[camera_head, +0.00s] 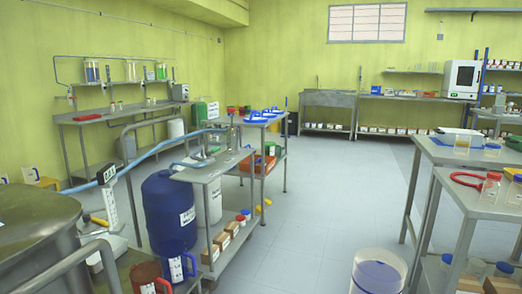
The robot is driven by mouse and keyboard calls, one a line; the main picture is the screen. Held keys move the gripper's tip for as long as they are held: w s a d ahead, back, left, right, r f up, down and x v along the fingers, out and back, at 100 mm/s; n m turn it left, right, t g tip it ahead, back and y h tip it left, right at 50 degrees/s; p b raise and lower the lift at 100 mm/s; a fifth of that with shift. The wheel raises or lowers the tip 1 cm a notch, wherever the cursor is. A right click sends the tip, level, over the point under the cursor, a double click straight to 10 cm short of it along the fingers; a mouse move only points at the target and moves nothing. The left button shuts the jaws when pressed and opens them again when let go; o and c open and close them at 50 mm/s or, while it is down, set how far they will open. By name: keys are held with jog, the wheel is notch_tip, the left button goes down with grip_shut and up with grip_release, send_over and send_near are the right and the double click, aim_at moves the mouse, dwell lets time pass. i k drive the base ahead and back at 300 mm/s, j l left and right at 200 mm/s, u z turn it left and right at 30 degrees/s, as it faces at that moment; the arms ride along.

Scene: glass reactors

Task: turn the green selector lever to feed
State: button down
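I cannot make out a green selector lever or a feed mark in the head view. My gripper is not in view. A glass and metal fitting (229,139) stands on a steel cart (213,172) left of centre. A blue hose (140,158) runs leftward from near it. A steel vessel (32,225) fills the lower left, with a small yellow-handled part (97,219) beside it. Whether the lever is among these parts is too small to tell.
A dark blue drum (169,212) stands beside the cart, with a red jug (148,279) in front. A clear bin (378,272) with bluish contents stands at the bottom right of centre. Steel tables (450,157) line the right. The grey floor (325,195) between is open.

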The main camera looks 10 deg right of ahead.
aim_at(208, 152)
jog(key=i+l+u, duration=0.1)
jog(key=i, duration=0.35)
jog(key=i+l, duration=0.1)
jog(key=i, duration=0.4)
jog(key=i+l+u, duration=0.15)
jog(key=i, duration=0.3)
jog(key=i+l, duration=0.15)
jog(key=i, duration=0.35)
jog(key=i+l+u, duration=0.15)
jog(key=i, duration=0.3)
jog(key=i+l, duration=0.25)
jog(key=i, duration=0.2)
jog(key=j+u, duration=0.05)
